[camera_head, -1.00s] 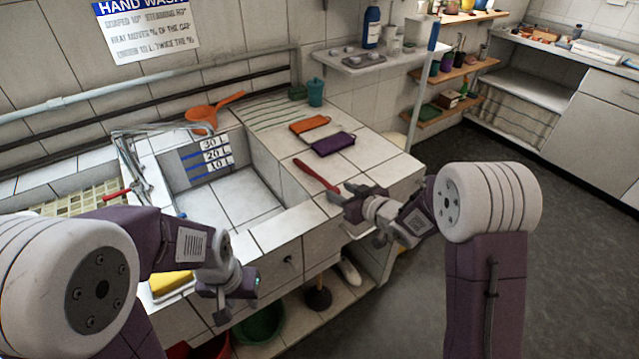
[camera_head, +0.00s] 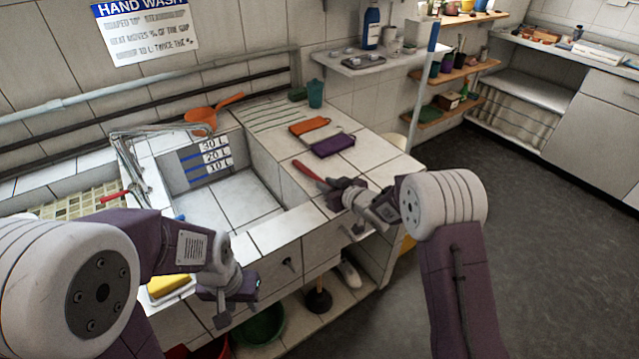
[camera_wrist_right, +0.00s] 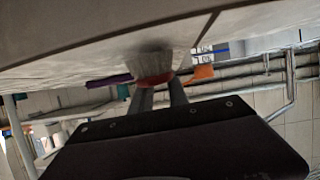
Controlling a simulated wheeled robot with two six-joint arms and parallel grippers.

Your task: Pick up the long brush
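The long brush has a red handle (camera_head: 308,171) and lies on the tiled counter right of the sink. Its head end is covered by my right gripper (camera_head: 338,187) in the head view. In the right wrist view, the brush's pale bristles (camera_wrist_right: 152,62) and red body (camera_wrist_right: 155,80) show just beyond the tips of my right gripper (camera_wrist_right: 161,95). Those two fingers are apart, with a gap between them. Whether they touch the brush is unclear. My left gripper (camera_head: 228,292) hangs in front of the sink's front, away from the brush; its fingers are hard to make out.
An orange cloth-like item (camera_head: 309,125) and a purple one (camera_head: 333,145) lie behind the brush. A teal cup (camera_head: 315,94) and an orange strainer (camera_head: 205,117) are farther back. The sink basin (camera_head: 235,200) is left of the brush. The counter's front edge runs under my right gripper.

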